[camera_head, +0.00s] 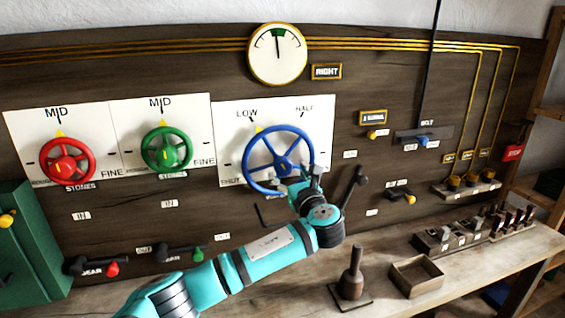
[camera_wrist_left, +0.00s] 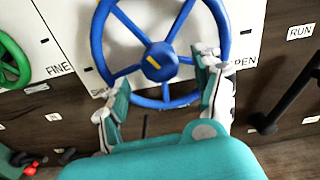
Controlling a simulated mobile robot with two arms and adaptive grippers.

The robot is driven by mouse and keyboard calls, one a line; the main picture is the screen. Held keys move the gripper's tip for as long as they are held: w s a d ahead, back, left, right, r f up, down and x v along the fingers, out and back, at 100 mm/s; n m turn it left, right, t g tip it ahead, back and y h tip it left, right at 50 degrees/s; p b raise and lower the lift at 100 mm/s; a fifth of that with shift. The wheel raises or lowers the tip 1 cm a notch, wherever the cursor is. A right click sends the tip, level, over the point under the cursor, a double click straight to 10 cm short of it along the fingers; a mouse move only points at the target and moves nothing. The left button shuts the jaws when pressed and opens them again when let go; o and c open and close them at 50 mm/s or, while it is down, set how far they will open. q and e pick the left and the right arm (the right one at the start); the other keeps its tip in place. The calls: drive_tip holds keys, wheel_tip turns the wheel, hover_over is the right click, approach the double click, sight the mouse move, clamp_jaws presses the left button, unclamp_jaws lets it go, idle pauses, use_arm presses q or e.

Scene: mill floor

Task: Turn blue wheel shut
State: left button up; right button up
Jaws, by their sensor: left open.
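The blue wheel (camera_head: 272,158) is mounted on a white panel with LOW and HALF marks, on the dark wooden board. It has several spokes and a yellow mark on its hub. A yellow pointer shows near LOW. My left gripper (camera_head: 306,181) is at the wheel's lower right in the head view. In the left wrist view the blue wheel (camera_wrist_left: 152,62) fills the upper middle, and my open left gripper (camera_wrist_left: 165,98) has one finger on each side of its lower part. Whether the fingers touch the rim is unclear. My right gripper is out of view.
A red wheel (camera_head: 67,161) and a green wheel (camera_head: 166,149) are left of the blue one. A dark lever (camera_head: 352,188) stands close to its right. A round gauge (camera_head: 277,54) hangs above. The wooden bench (camera_head: 390,245) below holds a mallet-like tool (camera_head: 351,275) and an open box (camera_head: 417,275).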

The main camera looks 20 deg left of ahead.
sight(285, 170)
use_arm(q)
drive_tip(key=p+x, duration=0.1)
drive_tip(key=x, duration=0.5)
drive_tip(key=shift+c, duration=0.3)
drive_tip(key=c, duration=1.1)
